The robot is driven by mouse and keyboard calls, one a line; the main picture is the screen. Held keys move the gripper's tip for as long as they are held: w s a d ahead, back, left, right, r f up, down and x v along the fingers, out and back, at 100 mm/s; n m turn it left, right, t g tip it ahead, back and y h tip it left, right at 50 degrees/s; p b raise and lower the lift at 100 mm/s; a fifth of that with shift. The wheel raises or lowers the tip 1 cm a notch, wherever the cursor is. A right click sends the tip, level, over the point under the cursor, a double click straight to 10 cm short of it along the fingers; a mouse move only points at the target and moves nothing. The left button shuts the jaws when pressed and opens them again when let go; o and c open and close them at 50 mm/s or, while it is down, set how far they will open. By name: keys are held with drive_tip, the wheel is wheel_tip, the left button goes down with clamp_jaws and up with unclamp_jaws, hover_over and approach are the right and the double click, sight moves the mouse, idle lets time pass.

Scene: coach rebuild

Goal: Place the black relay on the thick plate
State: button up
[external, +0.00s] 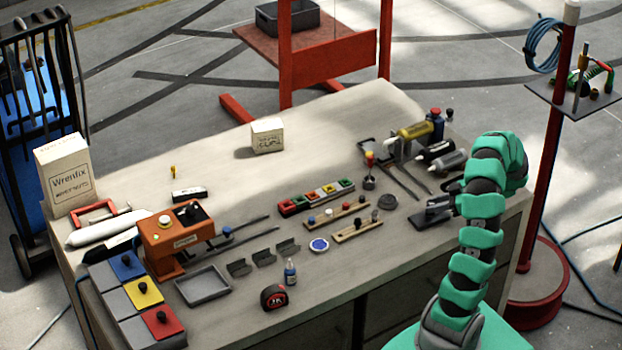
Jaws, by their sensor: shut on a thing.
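My gripper (432,212), dark grey, is low over the right part of the bench, at the end of my green and black arm. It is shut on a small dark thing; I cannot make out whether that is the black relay. I cannot single out the thick plate for certain. Several small dark grey bent plates (264,257) stand in a row in the front middle of the bench, apart from my gripper. A flat grey tray (203,287) lies left of them.
Two wooden strips with small knobs (357,230) and a dark round disc (387,202) lie left of my gripper. Bottles (415,131) stand behind it. An orange machine (176,236) and coloured lidded boxes (143,291) fill the left. The bench's back middle is mostly clear.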

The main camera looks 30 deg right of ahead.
drive_tip(key=shift+f, duration=0.3)
drive_tip(key=o, duration=1)
drive_tip(key=v, duration=1.2)
drive_tip(key=shift+p, duration=0.4)
